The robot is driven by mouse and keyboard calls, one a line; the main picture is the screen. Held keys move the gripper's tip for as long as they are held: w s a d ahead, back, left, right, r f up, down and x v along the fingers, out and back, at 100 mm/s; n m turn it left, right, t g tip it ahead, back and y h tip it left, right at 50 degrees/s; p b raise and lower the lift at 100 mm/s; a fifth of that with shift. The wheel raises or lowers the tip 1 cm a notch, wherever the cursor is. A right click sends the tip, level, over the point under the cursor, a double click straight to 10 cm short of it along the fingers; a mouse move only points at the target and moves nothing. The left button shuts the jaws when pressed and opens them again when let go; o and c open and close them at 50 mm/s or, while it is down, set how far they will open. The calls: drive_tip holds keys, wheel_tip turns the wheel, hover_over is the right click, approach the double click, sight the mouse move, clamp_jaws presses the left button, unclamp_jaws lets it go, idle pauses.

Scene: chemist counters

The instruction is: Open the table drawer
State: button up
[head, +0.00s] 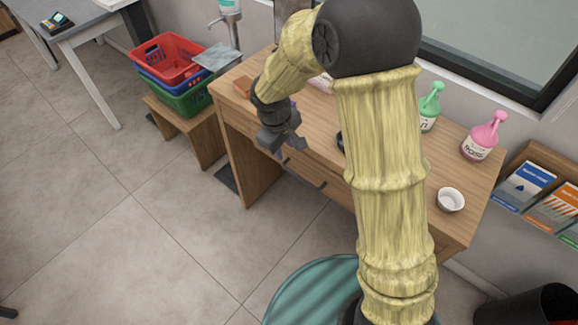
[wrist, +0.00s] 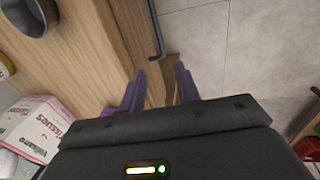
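The wooden table (head: 240,80) stands against the wall, with drawer fronts along its front side. The drawer front (head: 333,178) looks flush, and a dark bar handle (head: 320,184) shows on it. In the wrist view a dark bar handle (wrist: 156,35) stands out from the wood beyond my fingertips. My gripper (head: 289,150) is at the table's front edge, pointing down. In the wrist view my gripper (wrist: 160,78) has its two purple fingers apart with nothing held between them. I cannot tell whether a finger touches the drawer front. My arm hides part of the table front.
Stacked baskets (head: 175,70) stand on a low wooden stand (head: 190,130) at left. A green bottle (head: 430,108), a pink bottle (head: 483,138) and a white cup (head: 451,199) are on the table. A teal round seat (head: 310,290) is in front. Floor (head: 150,220) at left is clear.

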sight(290, 171)
drive_tip(key=f, duration=0.3)
drive_tip(key=w+d+f, duration=0.1)
drive_tip(key=f, duration=0.7)
drive_tip(key=shift+w+d, duration=0.15)
drive_tip(key=shift+w, duration=0.2)
drive_tip(key=shift+s+f, duration=0.1)
drive_tip(key=shift+f, duration=0.25)
clamp_jaws()
